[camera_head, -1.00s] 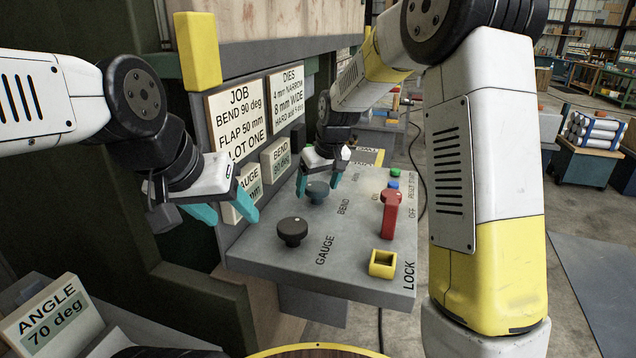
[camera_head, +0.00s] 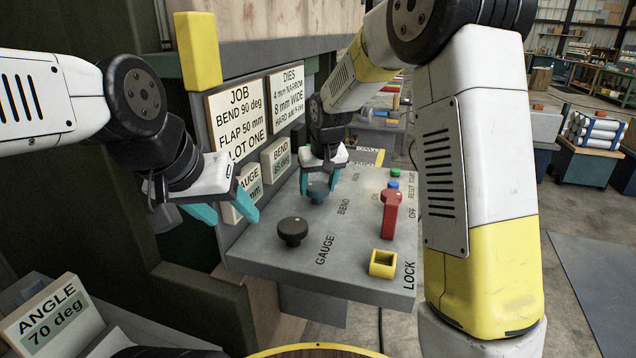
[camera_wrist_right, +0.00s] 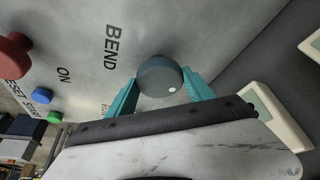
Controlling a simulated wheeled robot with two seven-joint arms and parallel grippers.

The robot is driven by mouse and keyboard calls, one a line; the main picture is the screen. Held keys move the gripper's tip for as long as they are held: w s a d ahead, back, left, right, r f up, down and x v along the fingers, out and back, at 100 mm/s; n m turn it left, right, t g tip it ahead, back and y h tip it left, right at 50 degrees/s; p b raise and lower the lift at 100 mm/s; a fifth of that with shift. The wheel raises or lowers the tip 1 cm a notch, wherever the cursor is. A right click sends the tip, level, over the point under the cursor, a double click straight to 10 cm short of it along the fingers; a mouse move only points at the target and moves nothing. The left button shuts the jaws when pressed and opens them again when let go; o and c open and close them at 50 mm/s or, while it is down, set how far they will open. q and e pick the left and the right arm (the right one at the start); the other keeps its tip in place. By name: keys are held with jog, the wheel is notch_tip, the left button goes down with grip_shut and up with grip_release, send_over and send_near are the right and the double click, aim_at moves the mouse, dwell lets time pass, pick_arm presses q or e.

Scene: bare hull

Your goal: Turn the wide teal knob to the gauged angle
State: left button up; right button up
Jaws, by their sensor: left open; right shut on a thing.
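The teal knob (camera_head: 318,192) sits on the grey control panel by the BEND label. It shows in the right wrist view as a round dark teal knob (camera_wrist_right: 160,76). My right gripper (camera_head: 320,181) points down and is shut on the knob, with one teal finger at each side. In the right wrist view the fingers (camera_wrist_right: 160,92) flank the knob. My left gripper (camera_head: 228,213) is open and empty, left of the panel. The small BEND readout (camera_head: 281,160) behind the panel is too blurred to read surely. A card (camera_head: 52,318) at lower left reads ANGLE 70 deg.
A black knob (camera_head: 292,231) stands by GAUGE. A red lever (camera_head: 390,212) and a yellow square socket (camera_head: 382,263) by LOCK stand on the right of the panel. Blue and green buttons lie beyond. The JOB sign (camera_head: 237,122) reads BEND 90 deg, FLAP 50 mm.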

jog(key=m, duration=0.2)
jog(key=m+h, duration=0.1)
jog(key=m, duration=0.1)
jog(key=shift+a+h, duration=0.2)
jog(key=shift+h, duration=0.1)
jog(key=shift+m+h, duration=0.5)
jog(key=shift+m, duration=0.9)
jog(key=shift+m+h, duration=0.5)
jog(key=shift+m, duration=0.9)
jog(key=o, duration=1.3)
jog(key=shift+o, duration=0.2)
jog(key=v, duration=0.8)
jog(key=shift+w, duration=0.15)
